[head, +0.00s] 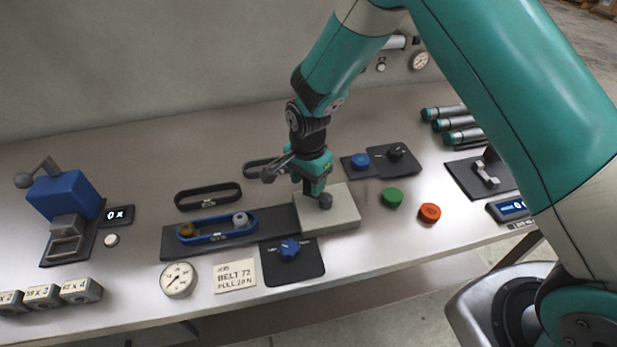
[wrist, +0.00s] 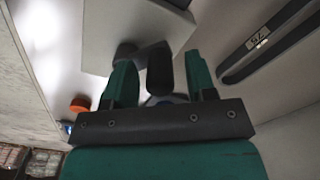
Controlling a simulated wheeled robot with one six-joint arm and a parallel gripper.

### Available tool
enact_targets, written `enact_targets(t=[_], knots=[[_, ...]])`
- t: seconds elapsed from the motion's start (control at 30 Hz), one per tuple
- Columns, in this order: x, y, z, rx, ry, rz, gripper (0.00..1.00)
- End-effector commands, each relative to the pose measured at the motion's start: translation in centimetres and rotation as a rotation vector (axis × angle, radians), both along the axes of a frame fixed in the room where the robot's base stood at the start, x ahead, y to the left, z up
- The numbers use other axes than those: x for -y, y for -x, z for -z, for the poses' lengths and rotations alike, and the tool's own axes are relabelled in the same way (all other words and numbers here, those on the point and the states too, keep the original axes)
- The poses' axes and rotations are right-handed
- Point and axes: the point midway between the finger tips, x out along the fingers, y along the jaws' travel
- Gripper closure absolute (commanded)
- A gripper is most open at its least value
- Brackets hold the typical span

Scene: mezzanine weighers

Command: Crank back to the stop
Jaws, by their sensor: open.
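My gripper (head: 314,188) is over the left part of a pale block (head: 343,215) at the end of a dark rail. In the wrist view my gripper (wrist: 160,76) has its two teal fingers apart. A dark upright crank grip (wrist: 158,70) shows between them, with a gap visible on each side. A dark crank arm and hub (wrist: 127,53) lie just left of it, against the pale block (wrist: 105,30). In the head view a dark round crank part (head: 325,201) shows beside the fingertips; the rest of the crank is hidden there. I cannot tell any stop.
A blue belt (head: 215,235) runs around two pulleys on the rail (head: 272,226). Black belts (head: 208,186) lie behind. Green (head: 392,197) and orange (head: 429,212) buttons are right. A blue machine (head: 65,193) stands left.

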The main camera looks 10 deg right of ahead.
Motion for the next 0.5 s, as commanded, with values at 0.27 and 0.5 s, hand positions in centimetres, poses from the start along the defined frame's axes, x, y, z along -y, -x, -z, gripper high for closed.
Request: enact_targets(t=[0.27, 0.5], knots=[[0.01, -0.01, 0.00, 0.000, 0.000, 0.000, 0.65], [0.01, 0.00, -0.02, 0.000, 0.000, 0.000, 0.98]])
